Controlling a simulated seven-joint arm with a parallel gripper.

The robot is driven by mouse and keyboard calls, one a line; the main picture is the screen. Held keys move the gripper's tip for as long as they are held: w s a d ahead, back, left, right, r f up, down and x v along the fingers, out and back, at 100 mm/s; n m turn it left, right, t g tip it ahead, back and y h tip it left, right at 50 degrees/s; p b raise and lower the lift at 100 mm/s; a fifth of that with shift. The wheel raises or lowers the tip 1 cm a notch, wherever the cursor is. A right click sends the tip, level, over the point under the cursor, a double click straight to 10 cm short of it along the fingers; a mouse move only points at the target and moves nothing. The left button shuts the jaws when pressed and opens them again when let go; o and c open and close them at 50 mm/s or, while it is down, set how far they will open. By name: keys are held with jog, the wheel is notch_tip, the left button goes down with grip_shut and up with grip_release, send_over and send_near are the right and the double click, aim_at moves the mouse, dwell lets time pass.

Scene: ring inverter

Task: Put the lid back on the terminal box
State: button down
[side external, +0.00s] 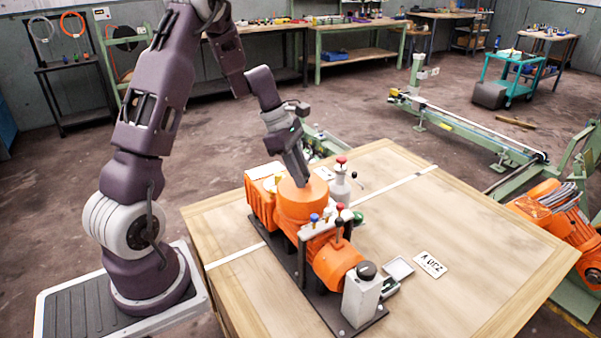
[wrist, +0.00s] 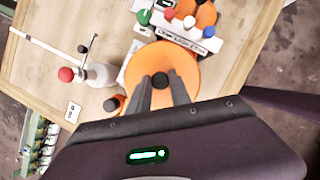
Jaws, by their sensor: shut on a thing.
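The lid is an orange disc with a black knob (wrist: 160,80) in its middle. In the wrist view the lid (wrist: 140,66) lies under my gripper (wrist: 161,84), whose two fingers are shut on the knob from either side. In the side view my gripper (side external: 302,184) reaches down onto the top of the round orange terminal box (side external: 302,211) on the machine. The lid appears level on or just over the box; I cannot tell whether any gap is left. The knob is hidden by the fingers in the side view.
A grey bottle-shaped part with a red top (side external: 341,183) stands close behind the box. A bracket (side external: 322,228) with coloured knobs stands in front of it. A grey post with a black cap (side external: 362,294), a small tray (side external: 398,269) and a number plate (side external: 430,264) are nearer. The table's right side is clear.

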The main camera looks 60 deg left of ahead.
jog(key=c, duration=1.1)
grip_release()
jog(key=shift+o, duration=0.4)
jog(key=o, duration=0.4)
jog(key=shift+r, duration=3.5)
